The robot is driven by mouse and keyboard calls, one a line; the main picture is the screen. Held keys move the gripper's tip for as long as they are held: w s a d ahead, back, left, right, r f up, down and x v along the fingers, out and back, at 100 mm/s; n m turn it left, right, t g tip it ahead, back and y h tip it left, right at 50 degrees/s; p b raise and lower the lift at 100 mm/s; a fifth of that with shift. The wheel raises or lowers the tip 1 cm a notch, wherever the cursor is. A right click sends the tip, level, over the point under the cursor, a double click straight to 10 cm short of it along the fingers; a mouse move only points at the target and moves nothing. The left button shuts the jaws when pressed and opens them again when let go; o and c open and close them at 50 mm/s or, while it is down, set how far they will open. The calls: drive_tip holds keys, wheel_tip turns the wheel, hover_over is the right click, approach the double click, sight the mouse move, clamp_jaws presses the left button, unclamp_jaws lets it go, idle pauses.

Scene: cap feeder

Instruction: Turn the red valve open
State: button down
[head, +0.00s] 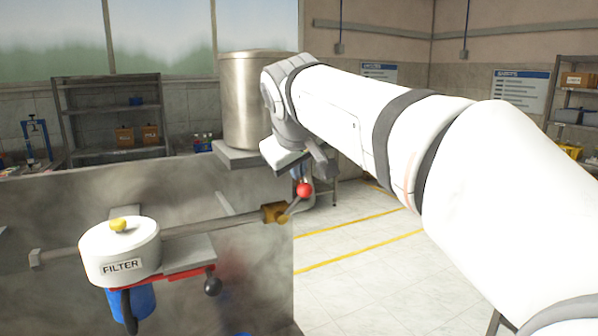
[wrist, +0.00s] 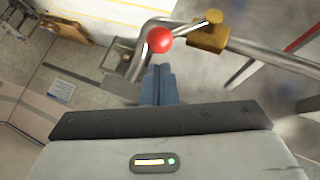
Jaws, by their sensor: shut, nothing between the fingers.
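The red valve is a brass body (head: 275,212) on a horizontal pipe, with a metal lever ending in a red ball knob (head: 304,190). The lever slopes up and right from the body in the head view. In the wrist view the red knob (wrist: 159,39) is just beyond my fingertips, and the brass body (wrist: 209,36) is to its right. My gripper (wrist: 158,72) is shut and empty, its fingers pointing toward the knob. I cannot tell whether the fingertips touch the knob or lever. In the head view my wrist sits above the knob, and the fingers are hard to make out.
A white filter housing (head: 119,250) with a yellow knob sits on the pipe, left of the valve. A large metal tank (head: 250,100) stands behind. The grey panel (head: 60,205) ends just right of the valve; open floor (head: 350,255) lies beyond.

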drive_tip(key=shift+d+f, duration=0.2)
drive_tip(key=shift+f, duration=0.3)
drive_tip(key=shift+d, duration=0.1)
